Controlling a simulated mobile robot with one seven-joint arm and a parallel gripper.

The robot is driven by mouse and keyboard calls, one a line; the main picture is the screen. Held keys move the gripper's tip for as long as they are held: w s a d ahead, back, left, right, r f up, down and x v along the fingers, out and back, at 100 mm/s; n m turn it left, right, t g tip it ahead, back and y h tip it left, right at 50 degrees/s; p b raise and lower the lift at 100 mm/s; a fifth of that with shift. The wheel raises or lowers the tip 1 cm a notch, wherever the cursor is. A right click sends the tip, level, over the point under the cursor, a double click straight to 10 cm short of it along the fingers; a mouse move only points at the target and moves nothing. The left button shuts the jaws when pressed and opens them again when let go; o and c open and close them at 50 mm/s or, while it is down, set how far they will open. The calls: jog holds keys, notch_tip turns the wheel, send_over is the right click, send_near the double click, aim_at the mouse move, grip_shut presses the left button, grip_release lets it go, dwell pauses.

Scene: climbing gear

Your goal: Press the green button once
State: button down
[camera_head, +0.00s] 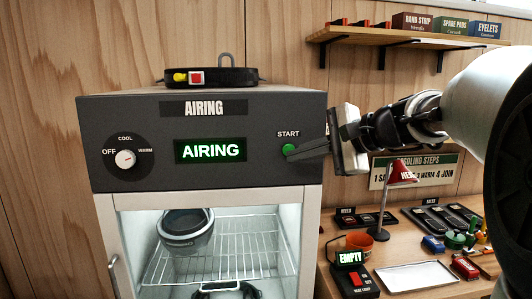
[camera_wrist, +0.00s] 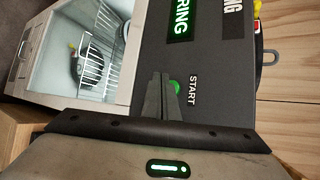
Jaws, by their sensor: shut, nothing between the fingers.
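The green button (camera_head: 288,149) sits under the label START on the dark front panel (camera_head: 235,170) of the airing cabinet. It also shows in the wrist view (camera_wrist: 174,86), partly covered by my fingers. My gripper (camera_head: 290,155) is shut and empty, with its fingertips at the lower edge of the button. I cannot tell whether they touch it. In the wrist view the closed fingers (camera_wrist: 160,82) reach to just beside the button. The panel's display (camera_head: 211,150) reads AIRING in lit green letters.
A dial (camera_head: 125,158) marked OFF, COOL and WARM is at the panel's left. A harness-like strap (camera_head: 210,77) lies on top of the cabinet. A workbench (camera_head: 400,250) with a lamp, trays and tools stands at the right.

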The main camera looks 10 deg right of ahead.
jog(key=shift+s+b, duration=0.45)
jog(key=shift+s, duration=1.4)
